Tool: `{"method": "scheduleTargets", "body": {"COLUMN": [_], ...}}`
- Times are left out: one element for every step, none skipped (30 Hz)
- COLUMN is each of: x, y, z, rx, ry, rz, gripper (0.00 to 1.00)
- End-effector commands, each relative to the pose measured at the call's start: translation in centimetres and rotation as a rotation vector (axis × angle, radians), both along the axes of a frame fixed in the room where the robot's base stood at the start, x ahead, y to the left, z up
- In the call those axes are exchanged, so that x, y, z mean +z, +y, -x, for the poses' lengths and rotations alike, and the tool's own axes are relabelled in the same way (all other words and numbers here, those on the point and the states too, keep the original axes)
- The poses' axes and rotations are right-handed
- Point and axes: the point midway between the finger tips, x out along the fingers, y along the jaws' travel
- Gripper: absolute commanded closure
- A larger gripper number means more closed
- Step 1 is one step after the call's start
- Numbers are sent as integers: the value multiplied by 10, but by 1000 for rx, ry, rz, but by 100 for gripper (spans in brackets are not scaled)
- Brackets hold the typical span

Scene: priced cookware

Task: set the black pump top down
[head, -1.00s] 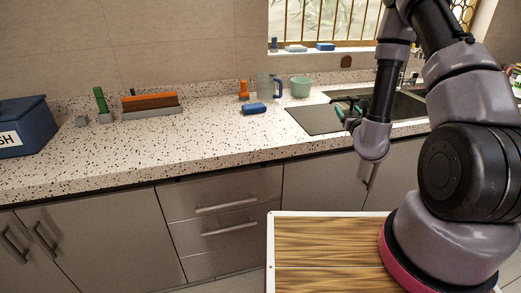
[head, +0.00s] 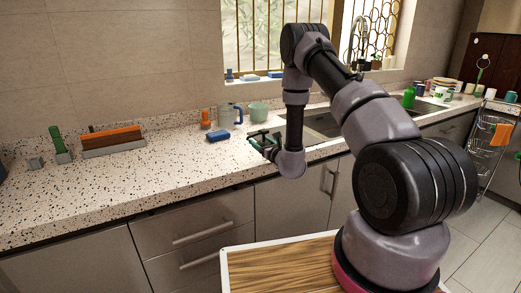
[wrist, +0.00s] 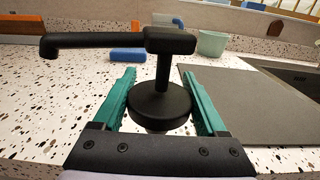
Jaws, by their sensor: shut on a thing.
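The black pump top (wrist: 162,95) stands upright between the two green fingers of my gripper (wrist: 158,92) in the wrist view. Its spout points left and its round collar is between the fingers. In the head view my gripper (head: 263,143) is low over the speckled counter (head: 180,175), just left of the grey sink board (head: 312,138). The pump top is too small there to make out clearly. My gripper is shut on the pump top. I cannot tell whether its underside touches the counter.
Behind my gripper are a blue sponge (head: 218,136), an orange bottle (head: 206,119), a clear jug with a blue handle (head: 228,116) and a pale green cup (head: 258,112). The grey board lies on the right in the wrist view (wrist: 245,105). The counter front on the left is clear.

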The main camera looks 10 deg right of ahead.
Motion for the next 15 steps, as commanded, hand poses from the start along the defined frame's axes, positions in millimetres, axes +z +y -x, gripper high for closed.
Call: {"method": "scheduleTargets", "body": {"x": [-10,-15,-21,-25,-27,-28,-29,-28,-28,-28,-28,-28,-28,-29,-30], "y": [0,0,0,0,0,0,0,0,0,0,0,0,0,0,0], "z": [1,1,0,1,0,0,0,0,0,0,0,0,0,0,0], "rx": [1,1,0,0,0,-1,-1,-1,-1,-1,-1,-1,-1,-1,-1], "ry": [5,4,3,3,2,2,1,1,0,0,1,1,1,1,1], "rz": [2,1,0,1,1,1,0,0,0,0,0,0,0,0,0], "gripper": [80,80,80,80,80,80,80,80,80,80,80,80,80,80,80]}}
